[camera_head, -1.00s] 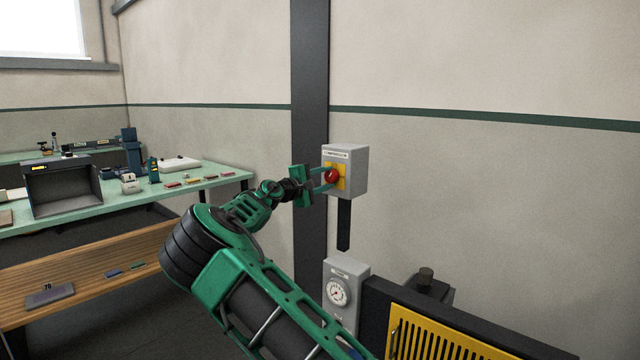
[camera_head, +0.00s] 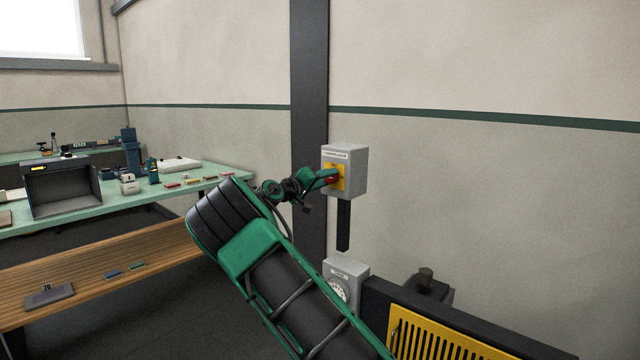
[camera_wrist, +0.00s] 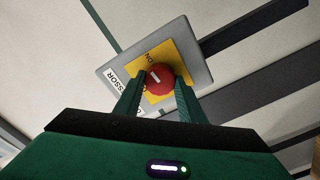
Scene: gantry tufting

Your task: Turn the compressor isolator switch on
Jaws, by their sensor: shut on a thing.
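The compressor isolator switch is a grey box (camera_head: 357,171) on the dark wall column, with a yellow plate (camera_wrist: 181,58) and a red round knob (camera_wrist: 159,80). My gripper (camera_head: 331,179) is at the front of the box, shut on the red knob. In the wrist view its two green fingers (camera_wrist: 157,90) lie on either side of the knob. A white mark shows on the knob, and "ON" is readable on the plate beyond it. In the head view the gripper covers much of the knob.
A grey gauge box (camera_head: 345,272) is below the switch, partly behind my arm. A yellow slatted panel (camera_head: 440,338) in a dark frame stands at lower right. A green-topped bench (camera_head: 215,178) with small items is at left. The wall right of the switch is bare.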

